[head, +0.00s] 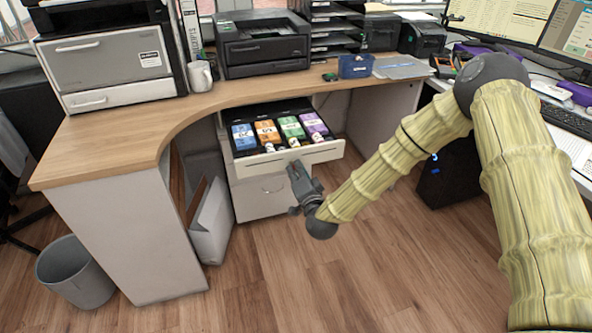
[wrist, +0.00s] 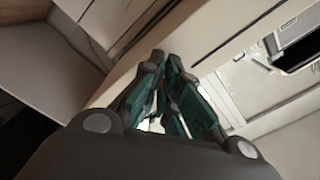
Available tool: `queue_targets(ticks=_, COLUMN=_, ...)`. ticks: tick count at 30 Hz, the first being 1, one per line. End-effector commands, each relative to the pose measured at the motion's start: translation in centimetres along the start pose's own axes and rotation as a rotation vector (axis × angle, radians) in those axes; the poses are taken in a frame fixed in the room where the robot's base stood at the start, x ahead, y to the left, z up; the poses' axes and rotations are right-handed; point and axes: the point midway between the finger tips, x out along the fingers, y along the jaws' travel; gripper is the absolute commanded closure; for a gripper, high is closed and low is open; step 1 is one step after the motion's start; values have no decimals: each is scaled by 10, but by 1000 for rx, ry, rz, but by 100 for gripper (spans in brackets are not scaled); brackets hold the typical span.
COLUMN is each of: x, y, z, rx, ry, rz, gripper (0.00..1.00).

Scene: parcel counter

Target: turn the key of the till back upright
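The till is a drawer (head: 318,152) pulled out under the wooden counter, with a pale front and rows of coloured notes inside. Its pale front edge crosses the wrist view (wrist: 120,80). My gripper (head: 294,168) is just in front of the drawer front in the head view, right of its middle. In the wrist view the dark green fingers of my gripper (wrist: 165,58) converge until their tips nearly meet at the drawer front. I cannot make out the key in either view. The fingertips may hide it, so its angle and any contact cannot be told.
The wooden counter (head: 120,128) curves around above the drawer. A printer (head: 262,42), a white mug (head: 200,75) and a blue box (head: 355,66) stand on it. A grey bin (head: 75,275) is at the lower left. The floor (head: 270,280) below my gripper is clear.

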Motion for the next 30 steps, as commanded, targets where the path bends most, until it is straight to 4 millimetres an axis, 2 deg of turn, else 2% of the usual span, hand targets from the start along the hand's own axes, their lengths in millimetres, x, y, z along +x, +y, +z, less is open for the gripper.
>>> queue_targets(ticks=8, x=0, y=-1, z=0, rx=-175, ry=-3, rz=1, gripper=100)
queue_targets(ticks=21, x=0, y=-1, z=0, rx=-586, ry=-3, rz=-1, gripper=100)
queue_targets(ticks=30, x=0, y=0, z=1, rx=-811, ry=-3, rz=-1, gripper=100)
